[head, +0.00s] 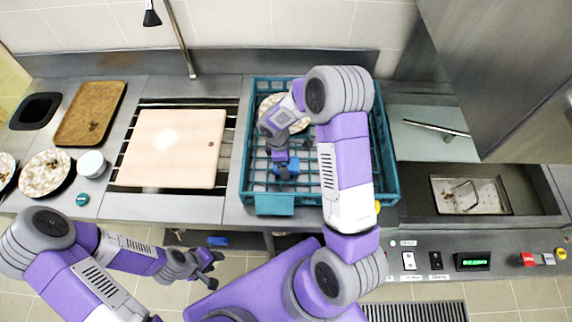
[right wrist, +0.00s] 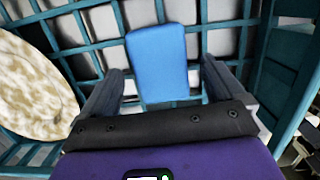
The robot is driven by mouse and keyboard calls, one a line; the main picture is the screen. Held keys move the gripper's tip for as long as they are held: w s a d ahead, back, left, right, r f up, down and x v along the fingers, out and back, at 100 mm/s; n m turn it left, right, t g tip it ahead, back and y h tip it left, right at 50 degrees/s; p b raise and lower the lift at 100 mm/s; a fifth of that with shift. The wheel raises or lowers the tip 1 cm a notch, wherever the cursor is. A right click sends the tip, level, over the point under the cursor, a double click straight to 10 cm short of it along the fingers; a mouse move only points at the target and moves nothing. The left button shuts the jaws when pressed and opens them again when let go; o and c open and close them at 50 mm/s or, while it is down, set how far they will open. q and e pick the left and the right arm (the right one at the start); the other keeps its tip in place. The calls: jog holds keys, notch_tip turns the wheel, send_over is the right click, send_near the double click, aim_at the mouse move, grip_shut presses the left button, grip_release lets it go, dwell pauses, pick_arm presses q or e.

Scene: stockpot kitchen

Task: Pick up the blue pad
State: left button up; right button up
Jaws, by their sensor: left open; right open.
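The blue pad (head: 291,171) lies in the teal rack (head: 274,206), partly covered by my right gripper in the head view. In the right wrist view the pad (right wrist: 157,62) is a plain blue rounded rectangle over the rack's grid. My right gripper (head: 282,160) is open above the rack. In the right wrist view its two fingers (right wrist: 162,68) stand on either side of the pad's lower part; I cannot tell whether they touch it. My left gripper (head: 212,263) is open and empty, low in front of the counter.
A speckled plate (head: 268,104) lies in the rack beside the pad. A pale cutting board (head: 170,147) and a brown tray (head: 90,112) lie to the left. More plates (head: 46,172) and white bowls (head: 91,164) stand at far left. The rack's walls surround my right gripper.

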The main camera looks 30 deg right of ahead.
jog(key=shift+s+d+f, duration=0.1)
jog(key=shift+f, duration=0.5)
jog(key=c, duration=1.1)
jog(key=shift+r, duration=0.15)
jog(key=shift+c, duration=0.2)
notch_tip(320, 180, up, 10)
jog(key=shift+p, duration=0.35)
